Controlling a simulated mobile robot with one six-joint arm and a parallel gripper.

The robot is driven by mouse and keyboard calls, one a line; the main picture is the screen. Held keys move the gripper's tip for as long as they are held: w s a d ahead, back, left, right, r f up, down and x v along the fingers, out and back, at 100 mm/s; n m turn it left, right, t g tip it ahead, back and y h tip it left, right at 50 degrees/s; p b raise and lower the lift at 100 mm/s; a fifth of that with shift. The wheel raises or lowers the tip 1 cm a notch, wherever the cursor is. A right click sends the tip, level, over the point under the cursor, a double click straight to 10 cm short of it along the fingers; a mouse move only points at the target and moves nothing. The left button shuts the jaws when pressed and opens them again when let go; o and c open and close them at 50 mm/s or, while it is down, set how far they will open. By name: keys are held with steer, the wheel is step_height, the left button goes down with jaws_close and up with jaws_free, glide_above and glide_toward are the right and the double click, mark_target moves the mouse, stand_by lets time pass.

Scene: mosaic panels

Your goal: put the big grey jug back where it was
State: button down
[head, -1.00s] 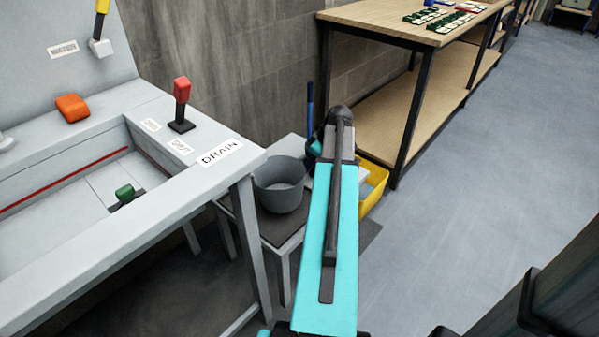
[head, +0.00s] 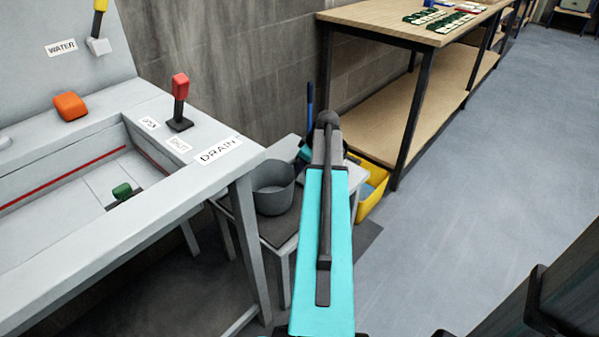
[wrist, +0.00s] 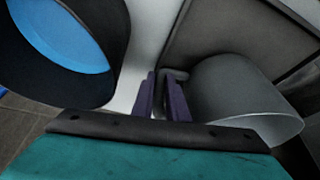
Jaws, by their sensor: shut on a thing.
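The big grey jug (head: 272,190) is upright at a low grey stand, over its dark top (head: 272,226). I cannot tell whether its base touches that top. In the wrist view the jug (wrist: 235,92) is to the right of my gripper (wrist: 162,88), its handle (wrist: 174,75) at the purple fingers. My gripper is shut on the jug's handle. In the head view my teal arm hides the gripper.
A grey sink bench (head: 240,165) with a DRAIN label stands left of the stand. A yellow crate (head: 372,200) and wooden shelving (head: 385,115) are behind my arm. A dark round thing with a blue inside (wrist: 75,45) is close left of the fingers. Open floor lies right.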

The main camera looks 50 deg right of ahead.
steer(key=shift+f, duration=0.45)
steer(key=c, duration=1.7)
jaws_free()
steer(key=shift+c, duration=0.2)
steer(key=p+v, duration=0.2)
steer(key=v, duration=1)
